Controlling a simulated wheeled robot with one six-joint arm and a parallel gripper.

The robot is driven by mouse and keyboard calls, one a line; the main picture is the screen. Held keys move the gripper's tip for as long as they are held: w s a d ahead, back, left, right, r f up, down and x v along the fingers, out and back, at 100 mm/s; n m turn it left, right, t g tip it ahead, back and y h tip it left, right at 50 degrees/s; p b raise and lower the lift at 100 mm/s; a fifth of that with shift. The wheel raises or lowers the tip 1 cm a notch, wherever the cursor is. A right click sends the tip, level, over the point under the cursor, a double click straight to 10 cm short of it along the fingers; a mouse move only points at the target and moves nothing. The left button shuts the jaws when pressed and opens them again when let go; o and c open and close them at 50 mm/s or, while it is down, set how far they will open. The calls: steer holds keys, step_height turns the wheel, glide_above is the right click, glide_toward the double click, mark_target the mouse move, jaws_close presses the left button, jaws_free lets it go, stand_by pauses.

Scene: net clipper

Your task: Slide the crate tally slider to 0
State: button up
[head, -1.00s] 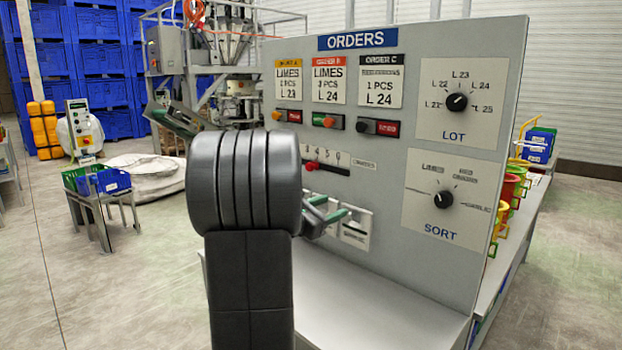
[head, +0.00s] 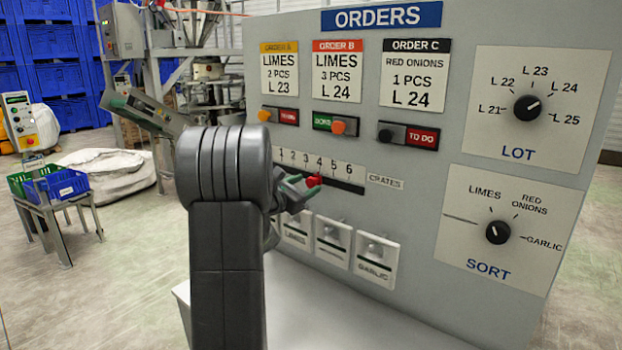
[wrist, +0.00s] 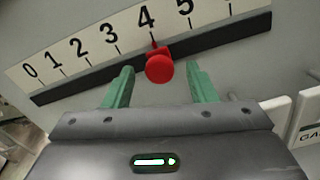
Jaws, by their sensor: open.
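The crate tally slider is a red round knob (head: 314,181) on a dark slot (head: 345,186) under a white number scale, with the label CRATES to its right. In the wrist view the red knob (wrist: 159,68) stands at 4, and the scale (wrist: 82,48) reads from 0 at the left upward. My gripper (wrist: 161,84) is open, its two green fingers pointing at the panel, one on each side of the knob's lower part. I cannot tell whether either finger touches it. In the head view my gripper (head: 298,186) is at the knob, partly hidden by my arm, which also covers the scale's left end.
Several white bin-like fixtures (head: 333,240) sit on the panel below the slot. Order lamps and buttons (head: 338,126) are above it. The LOT dial (head: 527,107) and SORT dial (head: 498,231) are at the right. A pale ledge (head: 320,315) runs below the panel.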

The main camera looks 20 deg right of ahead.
mark_target(310, 183)
steer(key=shift+x, duration=1.6)
jaws_close()
steer(key=w+a, duration=0.5)
steer(key=w, duration=0.3)
steer(key=w+a, duration=0.5)
steer(key=w, duration=0.4)
steer(key=shift+w+a+p, duration=0.2)
steer(key=shift+w+p, duration=0.1)
steer(key=shift+p, duration=0.15)
jaws_free()
steer(key=shift+w, duration=0.15)
